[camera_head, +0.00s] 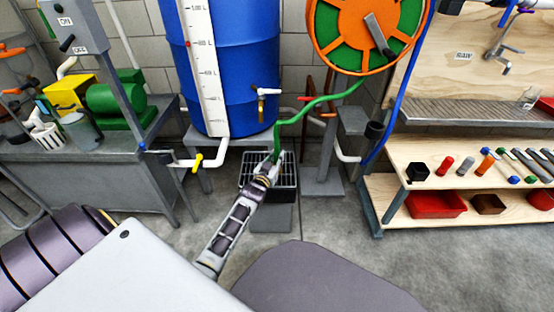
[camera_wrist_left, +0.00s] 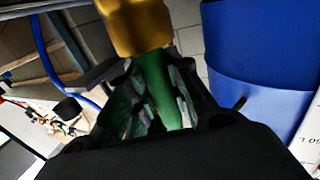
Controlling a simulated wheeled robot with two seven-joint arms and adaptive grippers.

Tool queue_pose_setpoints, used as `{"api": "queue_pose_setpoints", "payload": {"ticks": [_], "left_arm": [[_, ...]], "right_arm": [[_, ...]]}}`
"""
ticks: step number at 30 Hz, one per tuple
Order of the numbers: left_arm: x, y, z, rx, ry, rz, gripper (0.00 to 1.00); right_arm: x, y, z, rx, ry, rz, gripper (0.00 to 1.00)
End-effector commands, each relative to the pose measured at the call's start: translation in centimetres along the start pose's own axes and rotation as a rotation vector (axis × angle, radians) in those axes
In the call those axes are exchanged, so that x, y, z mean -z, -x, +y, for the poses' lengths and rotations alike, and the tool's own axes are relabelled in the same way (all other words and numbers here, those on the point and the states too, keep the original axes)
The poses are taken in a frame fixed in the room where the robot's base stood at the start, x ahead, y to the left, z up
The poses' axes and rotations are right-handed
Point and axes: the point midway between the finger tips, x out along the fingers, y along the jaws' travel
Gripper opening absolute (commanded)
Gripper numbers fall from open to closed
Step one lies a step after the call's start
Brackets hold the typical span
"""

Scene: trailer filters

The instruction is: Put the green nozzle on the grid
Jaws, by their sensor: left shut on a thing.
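My left gripper (camera_head: 275,158) is shut on the green nozzle (camera_wrist_left: 158,85), at the end of the green hose (camera_head: 300,110). In the left wrist view, the green part sits between the dark fingers (camera_wrist_left: 155,100), with a brass-coloured piece (camera_wrist_left: 135,25) beyond them. In the head view, the gripper mostly hides the nozzle. My right gripper is not in view.
The blue barrel (camera_head: 235,65) with a tap stands behind left of the grid. The orange and green hose reel (camera_head: 345,35) hangs behind right. A white pipe with a yellow valve (camera_head: 197,163) runs left of the grid. A wooden shelf (camera_head: 400,152) stands at right.

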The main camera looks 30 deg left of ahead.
Motion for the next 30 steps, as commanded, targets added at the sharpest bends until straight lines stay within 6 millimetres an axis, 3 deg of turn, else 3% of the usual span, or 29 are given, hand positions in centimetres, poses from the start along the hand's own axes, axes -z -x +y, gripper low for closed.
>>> {"api": "queue_pose_setpoints", "payload": {"ticks": [12,13,17,30], "left_arm": [[-0.06,-0.05,-0.01,0.0,0.0,0.003,0.0],[-0.19,-0.01,-0.01,0.0,0.0,0.001,0.23],[-0.17,-0.01,-0.01,0.0,0.0,0.0,0.4],[0.05,0.0,-0.02,0.0,0.0,0.0,0.42]], "right_arm": [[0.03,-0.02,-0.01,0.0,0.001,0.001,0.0],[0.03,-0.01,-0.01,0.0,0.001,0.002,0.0],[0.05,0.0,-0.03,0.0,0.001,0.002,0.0],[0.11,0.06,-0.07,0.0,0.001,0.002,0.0]]}}
